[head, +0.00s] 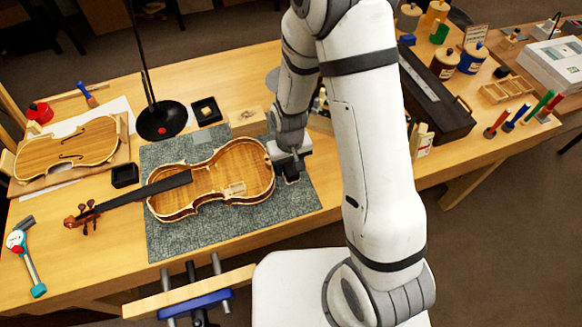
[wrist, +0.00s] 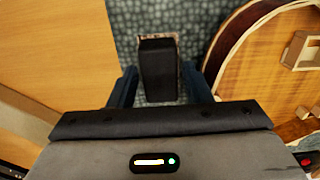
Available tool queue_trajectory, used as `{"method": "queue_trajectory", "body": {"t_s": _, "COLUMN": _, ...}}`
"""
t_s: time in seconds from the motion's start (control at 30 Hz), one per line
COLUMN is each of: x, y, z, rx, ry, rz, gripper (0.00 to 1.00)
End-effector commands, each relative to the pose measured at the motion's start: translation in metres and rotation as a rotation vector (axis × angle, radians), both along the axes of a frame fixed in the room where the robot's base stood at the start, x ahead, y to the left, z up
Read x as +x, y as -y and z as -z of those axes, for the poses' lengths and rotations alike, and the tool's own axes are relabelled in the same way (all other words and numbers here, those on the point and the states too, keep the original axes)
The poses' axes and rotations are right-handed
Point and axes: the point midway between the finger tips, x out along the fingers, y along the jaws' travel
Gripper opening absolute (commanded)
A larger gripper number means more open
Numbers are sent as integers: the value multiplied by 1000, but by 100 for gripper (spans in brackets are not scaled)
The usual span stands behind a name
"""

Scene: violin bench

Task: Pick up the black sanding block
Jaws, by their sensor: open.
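The black sanding block (wrist: 158,70) stands out in the wrist view as a dark block on the grey mat, with a thin brownish edge at its far end. My gripper (wrist: 160,82) is open, with one finger on each side of the block. Narrow gaps show between block and fingers, so it is not gripped. In the head view my gripper (head: 291,172) is low over the right part of the mat, beside the violin's round end. There I cannot tell the block from the dark fingers.
The open violin body (head: 235,180) lies on the grey mat (head: 180,240), close to my gripper; its rim (wrist: 232,38) shows at right in the wrist view. A black lamp base (head: 162,121) and small black tray (head: 207,110) stand behind. Bare wooden bench lies right of the mat.

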Motion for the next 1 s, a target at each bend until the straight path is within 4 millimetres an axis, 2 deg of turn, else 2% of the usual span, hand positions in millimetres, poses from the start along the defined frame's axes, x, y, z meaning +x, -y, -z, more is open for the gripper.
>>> {"method": "queue_trajectory", "body": {"t_s": 0.1, "x": 0, "y": 0, "z": 7, "rx": 0, "ry": 0, "rz": 0, "gripper": 45}}
{"method": "queue_trajectory", "body": {"t_s": 0.33, "x": 0, "y": 0, "z": 8, "rx": 0, "ry": 1, "rz": 1, "gripper": 45}}
{"method": "queue_trajectory", "body": {"t_s": 0.77, "x": 0, "y": 1, "z": 7, "rx": 0, "ry": 1, "rz": 2, "gripper": 10}}
{"method": "queue_trajectory", "body": {"t_s": 1.0, "x": 1, "y": 1, "z": 7, "rx": 0, "ry": 1, "rz": 3, "gripper": 10}}
